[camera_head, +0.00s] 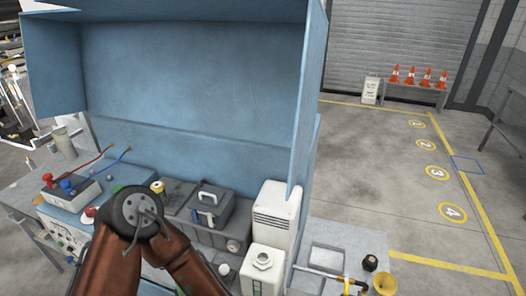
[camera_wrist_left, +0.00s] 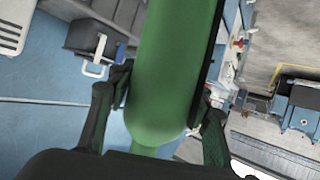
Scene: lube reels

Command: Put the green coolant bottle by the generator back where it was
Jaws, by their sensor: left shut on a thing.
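The green bottle (camera_wrist_left: 168,65) fills the middle of the left wrist view, seen from very close. My left gripper (camera_wrist_left: 160,108) is shut on it, with one dark finger on each side. Its far end runs out of the top of that view. I cannot make out the green bottle in the head view, where a brown arm of mine (camera_head: 95,260) with a dark round joint rises at the lower left. No part in view is clearly the generator. My right gripper is not in view.
Under a blue hood (camera_head: 190,60) stand a dark grey box with a handle (camera_head: 212,210), a tall off-white container (camera_head: 275,215) and a white jug (camera_head: 263,268). A grey unit with red and blue clamps (camera_head: 72,192) is at left. A yellow funnel (camera_head: 385,284) is at lower right.

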